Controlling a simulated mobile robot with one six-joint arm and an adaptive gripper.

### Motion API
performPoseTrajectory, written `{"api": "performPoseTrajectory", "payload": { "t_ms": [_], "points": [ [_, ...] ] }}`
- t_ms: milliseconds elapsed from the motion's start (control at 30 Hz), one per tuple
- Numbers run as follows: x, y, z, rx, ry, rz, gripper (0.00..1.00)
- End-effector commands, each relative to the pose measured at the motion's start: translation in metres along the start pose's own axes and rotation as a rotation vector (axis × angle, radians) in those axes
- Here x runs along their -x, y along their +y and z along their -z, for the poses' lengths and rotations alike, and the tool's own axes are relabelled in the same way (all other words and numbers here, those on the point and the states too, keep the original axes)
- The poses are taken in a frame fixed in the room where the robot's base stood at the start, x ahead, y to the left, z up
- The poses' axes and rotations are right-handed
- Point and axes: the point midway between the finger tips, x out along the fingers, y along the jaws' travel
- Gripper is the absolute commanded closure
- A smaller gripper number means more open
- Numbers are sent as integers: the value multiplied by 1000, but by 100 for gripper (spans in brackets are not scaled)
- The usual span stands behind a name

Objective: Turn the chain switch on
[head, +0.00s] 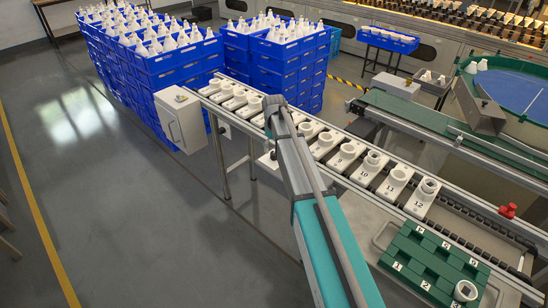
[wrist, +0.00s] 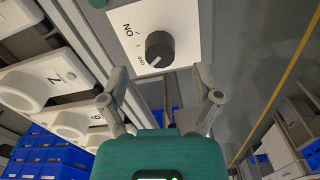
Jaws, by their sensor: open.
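The chain switch is a dark round knob (wrist: 158,50) on a white plate (wrist: 184,22) in the wrist view. "ON" and "OFF" are printed on the plate to the left of the knob. A pale mark on the knob appears to point toward "OFF". My gripper (wrist: 160,98) is open, with its two fingers spread below and to either side of the knob. It is empty and apart from the knob.
A conveyor (head: 340,187) carries numbered white sockets alongside my arm. A green numbered block (head: 430,262) lies at the lower right. Blue crates (head: 180,75) of bulbs stand behind, with a grey box (head: 181,118) in front.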

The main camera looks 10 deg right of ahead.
Motion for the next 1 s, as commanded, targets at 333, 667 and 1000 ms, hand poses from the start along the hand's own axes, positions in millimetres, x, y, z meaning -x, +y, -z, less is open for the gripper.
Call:
{"api": "performPoseTrajectory", "payload": {
  "t_ms": [333, 667, 1000],
  "points": [
    [-26, 0, 0, 0, 0, 0, 18],
    [-32, 1, 0, -1, 0, 0, 18],
    [-32, 1, 0, -1, 0, 0, 35]
  ]
}}
